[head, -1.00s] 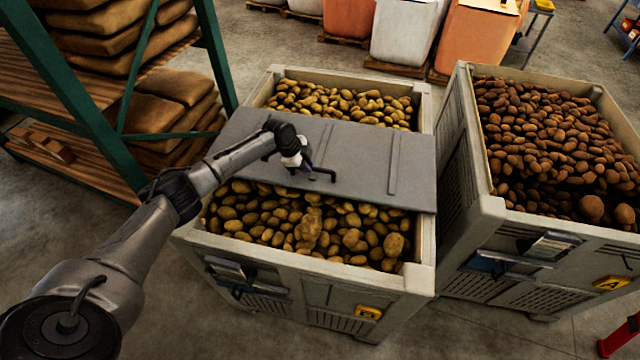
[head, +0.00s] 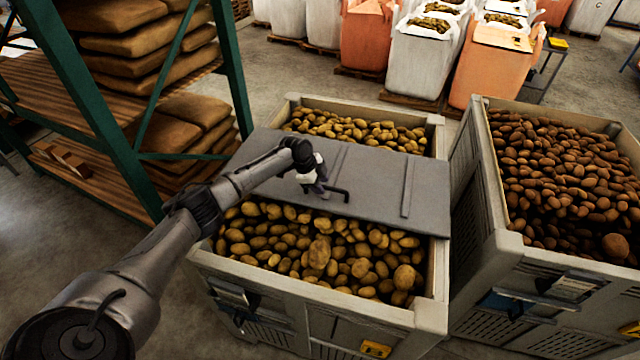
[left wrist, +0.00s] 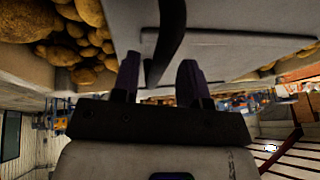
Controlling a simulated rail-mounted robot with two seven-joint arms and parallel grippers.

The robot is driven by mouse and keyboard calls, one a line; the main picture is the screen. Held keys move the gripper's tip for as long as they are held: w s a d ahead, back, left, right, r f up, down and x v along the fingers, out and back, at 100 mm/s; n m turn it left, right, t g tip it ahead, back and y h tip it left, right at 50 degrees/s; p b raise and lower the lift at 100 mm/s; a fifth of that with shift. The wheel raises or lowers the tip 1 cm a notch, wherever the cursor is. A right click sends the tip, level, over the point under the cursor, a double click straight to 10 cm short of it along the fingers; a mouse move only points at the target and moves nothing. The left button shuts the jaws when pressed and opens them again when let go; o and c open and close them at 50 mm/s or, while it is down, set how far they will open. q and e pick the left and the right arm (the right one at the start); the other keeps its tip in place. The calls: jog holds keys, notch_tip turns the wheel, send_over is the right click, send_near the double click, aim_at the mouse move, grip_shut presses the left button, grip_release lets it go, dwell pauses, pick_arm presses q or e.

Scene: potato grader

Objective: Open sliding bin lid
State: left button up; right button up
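The grey sliding lid (head: 375,185) lies across the middle of the front potato bin (head: 437,312), with potatoes showing in front of it and behind it. A dark bar handle (head: 345,192) stands on the lid; it also shows in the left wrist view (left wrist: 167,40). My left gripper (head: 322,188) is at the handle, just above the lid. In the left wrist view its two fingers (left wrist: 160,75) are apart, with the bar between them and gaps visible beside it. Whether a finger touches the bar is unclear. My right gripper is not in view.
A second bin (head: 480,235) of darker potatoes stands close on the right. A green-framed rack (head: 108,130) with stacked sacks (head: 140,42) stands on the left, near my left arm. Large bulk bags (head: 415,62) line the back. Open floor lies between the bins and the bags.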

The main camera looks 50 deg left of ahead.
pick_arm(q)
jog(key=v, duration=1.3)
jog(key=shift+r, duration=0.35)
jog(key=shift+s+a, duration=0.15)
